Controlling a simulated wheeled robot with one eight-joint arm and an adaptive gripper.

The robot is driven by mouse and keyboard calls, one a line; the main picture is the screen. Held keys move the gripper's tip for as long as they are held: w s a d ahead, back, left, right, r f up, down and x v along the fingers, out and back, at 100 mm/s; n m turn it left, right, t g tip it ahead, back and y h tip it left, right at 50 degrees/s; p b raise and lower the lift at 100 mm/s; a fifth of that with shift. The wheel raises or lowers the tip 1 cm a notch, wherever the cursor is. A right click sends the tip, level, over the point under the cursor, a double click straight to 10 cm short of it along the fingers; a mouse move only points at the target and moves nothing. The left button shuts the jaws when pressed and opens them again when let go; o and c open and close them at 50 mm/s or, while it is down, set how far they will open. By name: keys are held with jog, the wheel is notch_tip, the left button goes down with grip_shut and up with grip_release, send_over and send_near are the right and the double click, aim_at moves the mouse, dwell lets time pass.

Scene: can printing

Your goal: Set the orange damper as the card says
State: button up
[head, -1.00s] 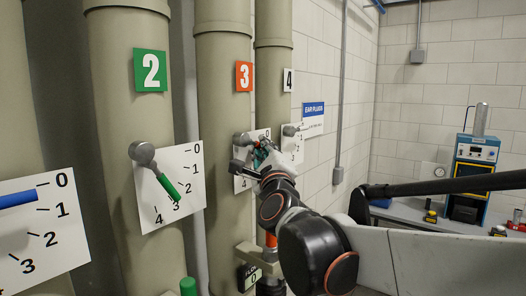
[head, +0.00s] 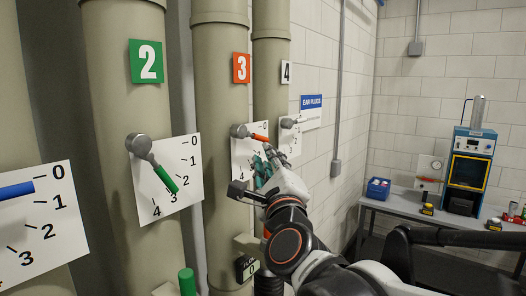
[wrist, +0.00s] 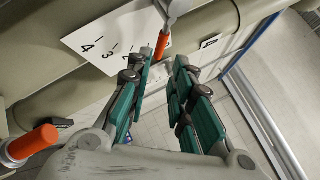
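The orange damper has a grey hub (head: 239,131) and an orange lever (head: 260,138) on the pipe with the orange 3 sign (head: 241,68). The lever points right and slightly down, close to the 0 on its white scale (head: 241,163). In the wrist view the orange lever (wrist: 163,44) lies just beyond the left fingertip, with 2, 3 and 4 readable on the scale (wrist: 110,38). My gripper (head: 265,165) is just below the lever in the head view. Its teal-padded fingers (wrist: 160,66) are apart, with nothing between them. I see no readable instruction card.
The green damper lever (head: 164,178) on pipe 2 and a blue lever (head: 15,189) are at left. The damper on pipe 4 (head: 288,124) stands close to the right. A bench (head: 400,205) with equipment stands at right.

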jog(key=v, duration=0.2)
jog(key=shift+s+f, duration=0.1)
jog(key=shift+s, duration=0.15)
jog(key=s+d+f+n+g+y+b, duration=0.15)
jog(key=f+n+b, duration=0.4)
jog(key=f, duration=0.55)
jog(key=s+d+f+n+g+b, duration=0.25)
jog(key=f+n+b, duration=0.35)
jog(key=f, duration=0.5)
jog(key=s+d+f+n+g+y+b, duration=0.1)
jog(key=s+f+n+g+b, duration=0.15)
jog(key=f+n+b, duration=0.5)
jog(key=s+d+f+n+g+h+b, duration=0.1)
jog(key=s+d+f+b, duration=0.3)
jog(key=f, duration=0.6)
jog(key=s+d+f+n+g+h+b, duration=0.2)
jog(key=s+d+f+g+b, duration=0.1)
jog(key=f, duration=0.8)
jog(key=s+d+f+n+g+h+b, duration=0.1)
jog(key=s+d+f+b, duration=0.4)
jog(key=f, duration=0.5)
jog(key=shift+s+d+f+n+g+h+b, duration=0.15)
jog(key=shift+s+d+n+g+h+b, duration=0.2)
jog(key=shift+g+h+b, duration=0.55)
jog(key=shift+w+a+y, duration=0.15)
jog(key=shift+a+y, duration=0.1)
